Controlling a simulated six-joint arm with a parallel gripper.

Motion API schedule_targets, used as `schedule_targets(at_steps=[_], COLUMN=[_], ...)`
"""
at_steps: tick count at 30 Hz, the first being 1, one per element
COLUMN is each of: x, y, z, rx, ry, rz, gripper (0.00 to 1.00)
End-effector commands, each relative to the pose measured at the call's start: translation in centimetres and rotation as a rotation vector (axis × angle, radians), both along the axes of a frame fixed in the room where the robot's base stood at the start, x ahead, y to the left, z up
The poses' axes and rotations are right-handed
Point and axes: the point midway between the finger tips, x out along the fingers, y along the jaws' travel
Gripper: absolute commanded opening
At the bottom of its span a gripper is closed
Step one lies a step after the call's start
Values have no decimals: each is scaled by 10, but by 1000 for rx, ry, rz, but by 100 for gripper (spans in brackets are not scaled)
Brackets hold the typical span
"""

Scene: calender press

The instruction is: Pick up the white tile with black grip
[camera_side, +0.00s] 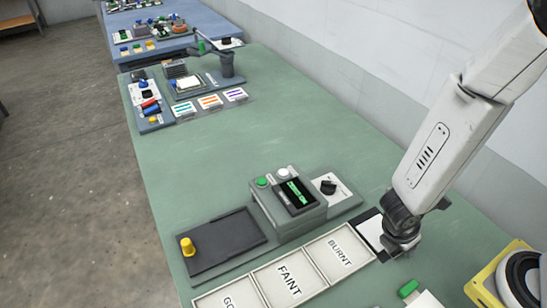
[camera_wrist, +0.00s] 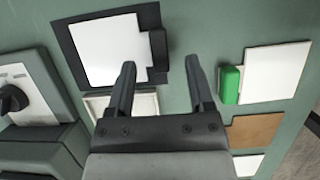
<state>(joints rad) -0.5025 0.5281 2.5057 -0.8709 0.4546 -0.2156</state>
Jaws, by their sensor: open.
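The white tile (camera_wrist: 108,48) lies on a dark square pad at the top left of the wrist view. Its black grip (camera_wrist: 158,52) stands on the tile's right edge. My gripper (camera_wrist: 162,66) is open and empty. In the wrist picture its two fingertips lie on either side of the black grip's lower end; the height between them is unclear. In the side view the white tile (camera_side: 371,233) shows beside my gripper (camera_side: 400,246), which covers its right part and the black grip.
A white tile with a green grip (camera_wrist: 230,85) and a brown tile (camera_wrist: 255,130) lie right of the fingers. Labelled trays, FAINT (camera_side: 289,280) and BURNT (camera_side: 338,254), lie left of my gripper. A grey press (camera_side: 288,205) stands behind them.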

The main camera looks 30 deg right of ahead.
Motion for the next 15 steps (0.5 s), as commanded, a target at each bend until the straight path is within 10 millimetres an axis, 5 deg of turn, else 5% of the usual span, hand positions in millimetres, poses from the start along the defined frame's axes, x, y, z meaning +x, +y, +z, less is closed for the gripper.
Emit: schedule_targets(at_steps=[15], x=[0], y=[-11], z=[-26], rx=[1], ry=[1], rz=[0], gripper=[68])
